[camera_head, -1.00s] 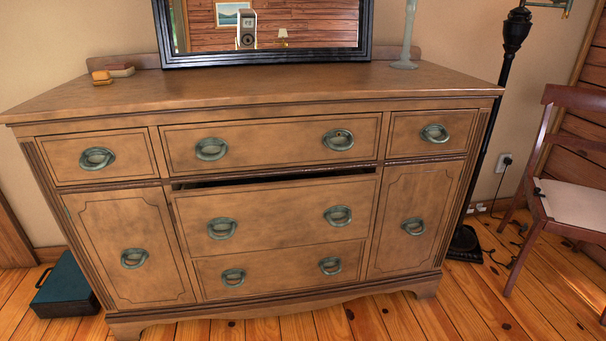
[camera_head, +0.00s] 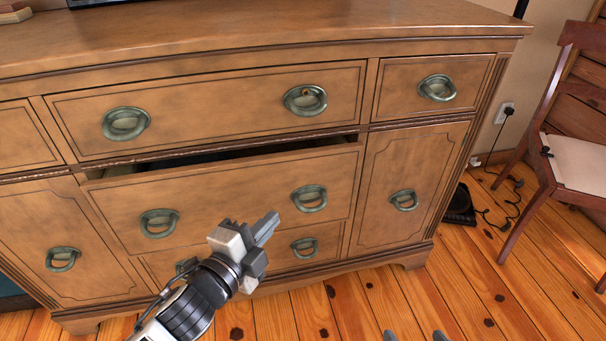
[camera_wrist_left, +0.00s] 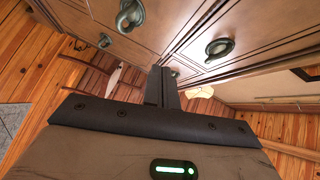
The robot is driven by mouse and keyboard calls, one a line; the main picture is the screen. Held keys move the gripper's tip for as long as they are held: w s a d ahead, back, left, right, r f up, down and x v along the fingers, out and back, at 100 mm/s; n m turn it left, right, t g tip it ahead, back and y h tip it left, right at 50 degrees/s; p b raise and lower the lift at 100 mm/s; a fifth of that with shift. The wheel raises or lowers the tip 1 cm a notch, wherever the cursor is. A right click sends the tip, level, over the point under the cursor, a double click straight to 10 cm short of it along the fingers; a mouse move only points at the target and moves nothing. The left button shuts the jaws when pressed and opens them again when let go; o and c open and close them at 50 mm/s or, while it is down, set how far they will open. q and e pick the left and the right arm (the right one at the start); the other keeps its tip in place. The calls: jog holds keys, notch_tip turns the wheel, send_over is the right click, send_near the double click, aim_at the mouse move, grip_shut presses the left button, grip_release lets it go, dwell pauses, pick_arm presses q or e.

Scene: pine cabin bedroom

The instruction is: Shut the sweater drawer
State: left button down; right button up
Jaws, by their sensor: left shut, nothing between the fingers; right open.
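The sweater drawer (camera_head: 238,188) is the wide middle drawer of the wooden dresser, with two green ring handles. It stands partly out, with a dark gap above its front edge. Something dark bluish shows dimly inside. My left gripper (camera_head: 272,226) is shut and empty, in front of the lower part of this drawer front and below its right handle (camera_head: 309,198). Whether it touches the wood cannot be told. Its closed fingers also show in the left wrist view (camera_wrist_left: 162,88), near the dresser front. My right gripper (camera_head: 415,336) shows only two separated fingertips at the bottom edge.
The drawer above (camera_head: 215,108), the lower drawer (camera_head: 330,238) and the right door (camera_head: 408,185) look closed. A chair (camera_head: 570,150) stands at the right, with a cable and dark lamp base (camera_head: 460,205) beside the dresser. The wooden floor (camera_head: 470,290) between is clear.

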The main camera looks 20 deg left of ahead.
pick_arm(q)
jog(key=r+m, duration=0.1)
jog(key=m, duration=0.2)
jog(key=t+b, duration=0.1)
send_near(304, 158)
jog(key=w+d, duration=0.2)
jog(key=d, duration=0.1)
jog(key=shift+m+h, duration=0.3)
jog(key=shift+h, duration=0.1)
jog(key=w, duration=0.1)
jog(key=w+a, duration=0.1)
jog(key=w+b, duration=0.1)
jog(key=shift+w+a+f, duration=0.2)
jog(key=shift+w+a, duration=0.15)
jog(key=shift+a, duration=0.1)
pick_arm(e)
jog(key=shift+w+a+r+t+y, duration=0.1)
jog(key=shift+a+r+t+y, duration=0.15)
jog(key=shift+r, duration=0.2)
jog(key=shift+w+a+r+t+y, duration=0.1)
jog(key=shift+a+r+t, duration=0.05)
jog(key=shift+r+t, duration=0.25)
pick_arm(q)
jog(key=shift+w+r, duration=0.1)
jog(key=shift+w, duration=0.05)
pick_arm(e)
jog(key=shift+s, duration=0.1)
